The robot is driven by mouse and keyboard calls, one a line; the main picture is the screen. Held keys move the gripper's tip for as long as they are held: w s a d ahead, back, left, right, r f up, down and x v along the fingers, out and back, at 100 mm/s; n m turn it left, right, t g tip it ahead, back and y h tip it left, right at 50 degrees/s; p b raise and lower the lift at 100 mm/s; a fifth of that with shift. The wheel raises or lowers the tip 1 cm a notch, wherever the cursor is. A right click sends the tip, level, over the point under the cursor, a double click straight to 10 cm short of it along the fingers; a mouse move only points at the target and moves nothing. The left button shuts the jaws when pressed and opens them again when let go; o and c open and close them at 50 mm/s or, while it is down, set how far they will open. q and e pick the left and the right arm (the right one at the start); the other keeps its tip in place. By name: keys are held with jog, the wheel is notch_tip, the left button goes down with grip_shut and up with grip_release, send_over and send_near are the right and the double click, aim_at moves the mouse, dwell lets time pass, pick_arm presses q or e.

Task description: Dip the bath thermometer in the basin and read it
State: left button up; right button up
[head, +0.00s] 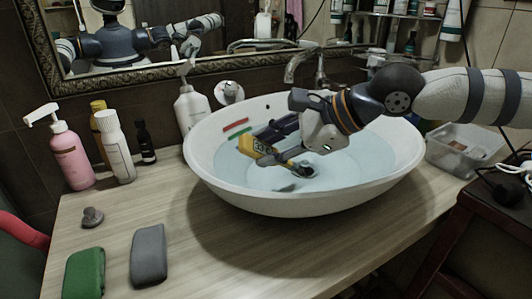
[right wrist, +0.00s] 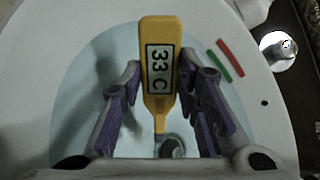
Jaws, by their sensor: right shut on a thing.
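The white basin (head: 290,205) stands on the wooden counter and holds pale blue water (head: 350,165). My right gripper (head: 268,141) is inside the basin's rim, shut on the yellow bath thermometer (head: 261,148). In the right wrist view, the purple-padded fingers (right wrist: 160,62) lie on both sides of the thermometer (right wrist: 158,100), whose display reads 33 C. Its narrow end points towards the drain (right wrist: 172,147). I cannot tell how deep that end is in the water. My left gripper is not in view.
A red strip (head: 236,125) and a green strip (head: 238,135) mark the basin's inner wall. The faucet (head: 298,62) rises behind. Bottles, including a pink one (head: 70,155), stand left. A green block (head: 85,272) and grey block (head: 148,255) lie in front. A clear tub (head: 460,150) is right.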

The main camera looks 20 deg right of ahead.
notch_tip(320, 180, up, 12)
dwell(0.9)
dwell(0.9)
notch_tip(320, 180, up, 3)
jog(key=shift+f, duration=0.1)
dwell(1.1)
